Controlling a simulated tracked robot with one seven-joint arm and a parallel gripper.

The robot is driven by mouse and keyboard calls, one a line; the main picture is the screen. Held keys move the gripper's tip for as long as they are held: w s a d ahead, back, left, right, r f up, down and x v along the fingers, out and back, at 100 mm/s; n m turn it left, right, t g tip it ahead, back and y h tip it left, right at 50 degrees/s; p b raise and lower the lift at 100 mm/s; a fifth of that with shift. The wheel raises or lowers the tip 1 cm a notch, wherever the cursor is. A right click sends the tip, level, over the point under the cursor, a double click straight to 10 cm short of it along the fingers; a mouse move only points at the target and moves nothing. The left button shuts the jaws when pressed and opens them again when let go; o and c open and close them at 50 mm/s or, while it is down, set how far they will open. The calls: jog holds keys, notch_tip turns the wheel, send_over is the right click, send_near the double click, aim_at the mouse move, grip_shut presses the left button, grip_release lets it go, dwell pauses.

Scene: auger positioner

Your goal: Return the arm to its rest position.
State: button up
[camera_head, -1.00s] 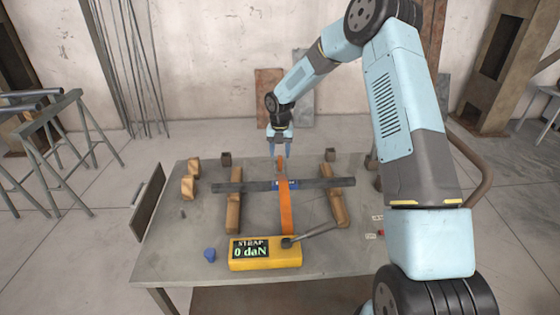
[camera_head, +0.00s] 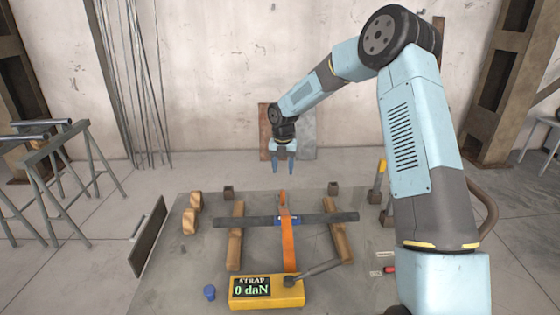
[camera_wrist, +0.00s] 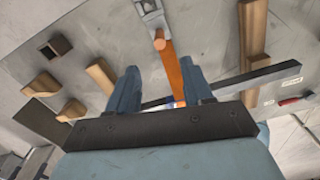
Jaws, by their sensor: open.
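My gripper (camera_head: 283,164) is open and empty, raised above the far edge of the table in the head view. Its two blue fingers point down and also show in the wrist view (camera_wrist: 158,82). My arm reaches over from the right, bent at a high elbow. Below and in front of the gripper, a dark bar (camera_head: 327,219) lies across two wooden blocks (camera_head: 235,240). An orange strap (camera_head: 288,252) passes over the bar. The strap shows between my fingers in the wrist view (camera_wrist: 172,72), but lies well below them.
A yellow box (camera_head: 266,292) reading "STRAP 0 daN" sits at the table's front with a grey lever. Trestles (camera_head: 48,170) stand left. Space above the table is clear.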

jog(key=s+d+r+m+t, duration=0.1)
jog(key=s+d+r+m, duration=0.2)
jog(key=s+r+m, duration=0.4)
jog(key=s+d+r+m+t+h, duration=0.1)
jog(key=s+d+r+m, duration=0.3)
jog(key=s+r, duration=0.3)
jog(key=s+d+r+m+t, duration=0.1)
jog(key=s+d+r+m, duration=0.3)
jog(key=r, duration=0.5)
jog(key=s+d+r+m+t, duration=0.1)
jog(key=s+d+r+m, duration=0.1)
jog(key=s+m, duration=0.7)
jog(key=s+d+r+m+t+y, duration=0.1)
jog(key=s+d+m, duration=0.3)
jog(key=s+m, duration=0.5)
jog(key=s+r, duration=0.1)
jog(key=s, duration=0.7)
jog(key=shift+m+t, duration=0.3)
jog(key=shift+m, duration=0.1)
